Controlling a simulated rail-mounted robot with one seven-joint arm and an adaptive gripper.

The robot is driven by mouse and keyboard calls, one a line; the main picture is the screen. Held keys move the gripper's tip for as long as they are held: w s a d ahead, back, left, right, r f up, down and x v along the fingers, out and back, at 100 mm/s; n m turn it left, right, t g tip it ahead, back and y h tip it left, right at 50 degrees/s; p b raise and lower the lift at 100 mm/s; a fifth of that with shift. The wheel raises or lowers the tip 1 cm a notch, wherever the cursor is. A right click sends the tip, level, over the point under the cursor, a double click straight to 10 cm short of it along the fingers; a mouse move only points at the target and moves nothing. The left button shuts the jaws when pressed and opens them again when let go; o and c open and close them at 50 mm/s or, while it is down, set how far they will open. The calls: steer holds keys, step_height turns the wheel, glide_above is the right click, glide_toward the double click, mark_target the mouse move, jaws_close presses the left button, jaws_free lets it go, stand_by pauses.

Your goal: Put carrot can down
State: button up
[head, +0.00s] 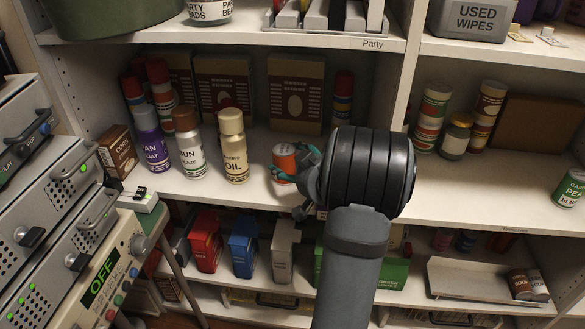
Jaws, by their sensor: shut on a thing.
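The carrot can (284,158), orange with a pale lower part, is at the middle shelf (190,182) near its front edge. My gripper (291,168) is shut on it from the right, with its teal fingers around the can. My dark arm hides the shelf to the right of the can. I cannot tell whether the can's base touches the shelf.
An oil bottle (233,146), a sun glaze bottle (189,143) and a purple can (153,139) stand left of the can. Brown boxes (296,92) stand behind. Open shelf shows between the oil bottle and the can. Grey equipment (50,190) is at the left.

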steer(key=shift+r, duration=0.2)
steer(key=shift+f, duration=0.15)
steer(key=o, duration=1.3)
steer(key=shift+s+d+r, duration=0.1)
steer(key=shift+r, duration=0.1)
steer(key=p+v, duration=0.2)
steer(key=v, duration=0.9)
steer(key=shift+s+d+p, duration=0.2)
steer(key=shift+s+p, duration=0.1)
